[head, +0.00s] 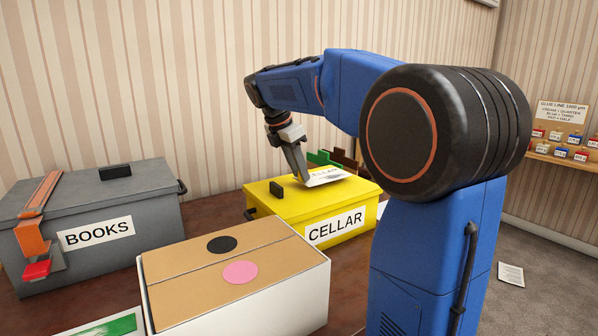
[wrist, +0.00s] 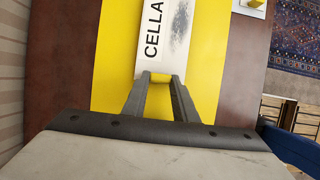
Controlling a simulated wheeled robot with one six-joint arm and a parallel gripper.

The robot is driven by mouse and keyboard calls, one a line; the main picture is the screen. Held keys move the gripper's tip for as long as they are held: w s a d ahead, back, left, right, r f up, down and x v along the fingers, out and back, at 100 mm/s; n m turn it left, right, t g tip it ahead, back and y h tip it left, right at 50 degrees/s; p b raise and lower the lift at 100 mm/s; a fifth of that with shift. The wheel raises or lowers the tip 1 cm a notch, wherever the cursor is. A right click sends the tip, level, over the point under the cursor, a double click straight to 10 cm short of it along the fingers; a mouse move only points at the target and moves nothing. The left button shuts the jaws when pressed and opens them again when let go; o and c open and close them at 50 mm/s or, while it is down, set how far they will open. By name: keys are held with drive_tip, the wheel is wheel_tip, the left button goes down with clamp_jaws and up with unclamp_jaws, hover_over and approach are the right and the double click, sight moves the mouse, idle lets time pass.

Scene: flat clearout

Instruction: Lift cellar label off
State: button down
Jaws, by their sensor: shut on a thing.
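My gripper (head: 303,178) is over the lid of the yellow box (head: 283,213), shut on the edge of a white label (head: 328,176). In the wrist view, the fingertips (wrist: 160,78) pinch the near end of this label (wrist: 148,62), which reads "CELLA" before the frame cuts it off and has a grey smudged patch. The label looks tilted at the lid; I cannot tell whether any part of it still touches. A second white label (head: 335,226), reading CELLAR, is on the yellow box's front face.
A grey BOOKS box (head: 120,205) with an orange strap stands left. A closed cardboard-topped box (head: 215,275) with black and pink discs stands in front. Green and brown upright pieces (head: 322,157) are behind the yellow box. A shelf of small bottles (head: 563,150) is far right.

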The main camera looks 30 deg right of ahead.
drive_tip(key=shift+r, duration=1.9)
